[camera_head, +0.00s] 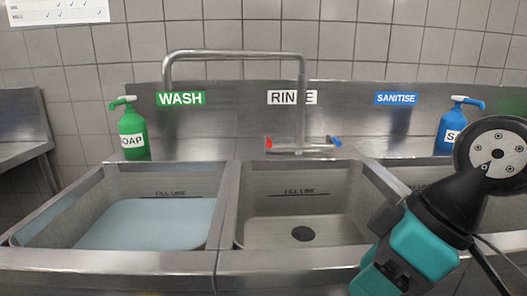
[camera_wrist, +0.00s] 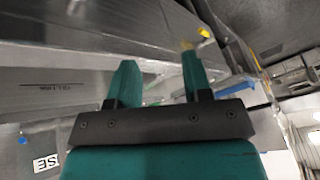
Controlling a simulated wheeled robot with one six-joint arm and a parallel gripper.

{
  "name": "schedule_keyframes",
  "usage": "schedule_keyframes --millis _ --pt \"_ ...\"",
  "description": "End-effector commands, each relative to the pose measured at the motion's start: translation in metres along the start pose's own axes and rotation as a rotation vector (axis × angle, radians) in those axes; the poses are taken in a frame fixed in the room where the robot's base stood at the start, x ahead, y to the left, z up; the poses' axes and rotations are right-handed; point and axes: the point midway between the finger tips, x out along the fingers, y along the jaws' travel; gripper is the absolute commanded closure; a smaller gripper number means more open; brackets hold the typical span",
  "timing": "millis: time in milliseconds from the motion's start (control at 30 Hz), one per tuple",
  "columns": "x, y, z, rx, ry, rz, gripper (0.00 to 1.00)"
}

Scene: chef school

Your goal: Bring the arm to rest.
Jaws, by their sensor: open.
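My gripper (camera_wrist: 159,78) shows in the wrist view with its two teal fingers apart and nothing between them. In the head view my arm stands at the right, in front of the right end of the sinks, with a dark round joint above and a teal part below. The fingertips are not clear in the head view. The arm hides part of the right basin.
The wash basin (camera_head: 24,236) holds bluish water; the rinse basin (camera_head: 262,222) looks empty, with a dark drain. A bent metal tap (camera_head: 235,55) rises behind them. A green soap bottle (camera_head: 132,134) stands left, a blue sanitiser bottle (camera_head: 452,132) right, close to my arm.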

Motion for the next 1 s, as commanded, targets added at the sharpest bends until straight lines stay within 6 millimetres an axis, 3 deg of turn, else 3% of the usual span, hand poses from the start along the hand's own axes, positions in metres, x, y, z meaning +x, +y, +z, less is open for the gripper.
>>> schedule_keyframes --millis 167,233,500,900,1000 --pt "-0.002 -0.022 0.043 0.299 -0.148 0.019 0.55" --pt "0.016 -0.019 0.055 0.335 -0.165 0.023 0.55" --pt "0.053 -0.01 0.072 0.331 -0.16 0.022 0.55" --pt "0.092 0.0 0.091 0.33 -0.158 0.022 0.55" --pt "0.071 -0.005 0.08 0.329 -0.157 0.022 0.55"
